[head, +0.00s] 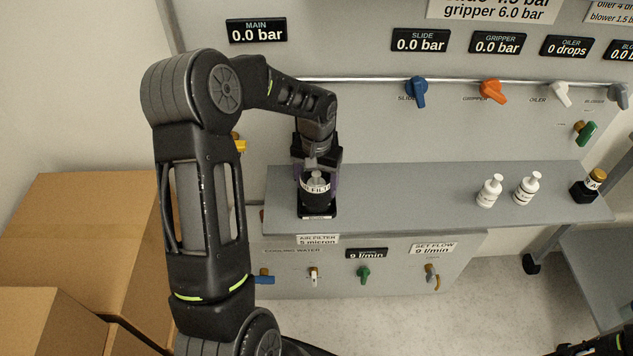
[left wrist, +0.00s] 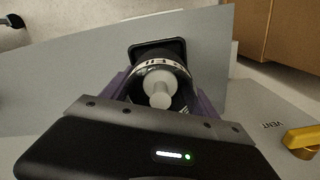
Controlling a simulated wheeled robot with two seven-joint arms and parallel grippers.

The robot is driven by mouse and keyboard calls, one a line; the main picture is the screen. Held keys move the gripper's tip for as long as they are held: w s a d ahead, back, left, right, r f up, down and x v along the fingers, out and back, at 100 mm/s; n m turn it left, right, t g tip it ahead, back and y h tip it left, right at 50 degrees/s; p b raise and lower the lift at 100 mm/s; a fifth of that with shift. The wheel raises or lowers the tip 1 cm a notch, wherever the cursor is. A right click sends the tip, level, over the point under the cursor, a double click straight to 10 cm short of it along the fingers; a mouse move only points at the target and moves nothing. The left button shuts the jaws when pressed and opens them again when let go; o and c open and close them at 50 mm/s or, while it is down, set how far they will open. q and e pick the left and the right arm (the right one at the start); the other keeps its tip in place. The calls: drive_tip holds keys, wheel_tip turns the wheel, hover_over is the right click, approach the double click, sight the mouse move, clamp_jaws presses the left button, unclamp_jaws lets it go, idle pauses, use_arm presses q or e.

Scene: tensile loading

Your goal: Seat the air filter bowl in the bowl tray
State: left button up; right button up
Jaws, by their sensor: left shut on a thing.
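The air filter bowl (head: 317,188) is a dark cylinder with a white lettered band and a pale knob on top. My left gripper (head: 317,174) is shut on it from behind, with purple fingers on both sides. In the left wrist view the bowl (left wrist: 160,80) stands between the fingers (left wrist: 160,92). The bowl tray (head: 318,214) is a black square tray on the grey shelf, and its rim (left wrist: 150,46) shows beyond the bowl. The bowl is over or in the tray; whether it is fully seated cannot be told. My right gripper is not clearly in view.
The grey shelf (head: 420,193) carries two white bottles (head: 489,190) (head: 527,188) and a black holder with a yellow-capped item (head: 590,187) at right. Coloured valves, such as the blue one (head: 416,92), line the panel behind. Cardboard boxes (head: 90,230) stand at left. The middle shelf is clear.

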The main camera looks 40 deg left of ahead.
use_arm(q)
drive_tip(key=o, duration=1.5)
drive_tip(key=shift+f, duration=0.1)
wheel_tip(320, 180, up, 12)
drive_tip(key=shift+r, duration=0.2)
